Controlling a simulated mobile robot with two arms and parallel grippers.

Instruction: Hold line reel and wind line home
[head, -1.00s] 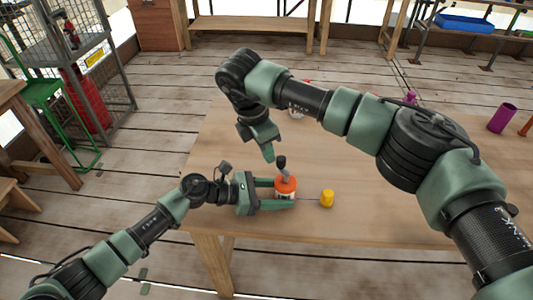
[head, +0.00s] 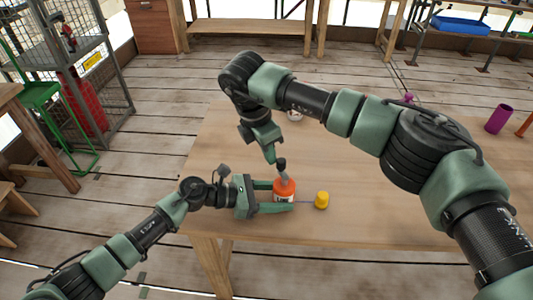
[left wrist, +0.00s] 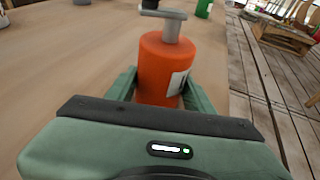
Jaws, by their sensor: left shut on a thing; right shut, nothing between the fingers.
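The line reel is an orange cylinder (head: 285,186) with a white lower part, standing on the wooden table. A grey crank with a black knob (head: 281,163) rises from its top. My left gripper (head: 283,198) is shut on the reel, one finger on each side. In the left wrist view the orange reel (left wrist: 164,70) sits between the green fingers, with a pale label and the grey crank (left wrist: 165,23) on top. A thin line runs right from the reel to a small yellow piece (head: 321,200). My right gripper (head: 272,152) is shut and empty, its tip at the crank knob; whether it touches is unclear.
The table (head: 370,215) is bare around the yellow piece. A pale round item (head: 295,115) lies behind my right arm. A purple cylinder (head: 500,118) stands at the far right. My right arm hangs over the table and hides part of it.

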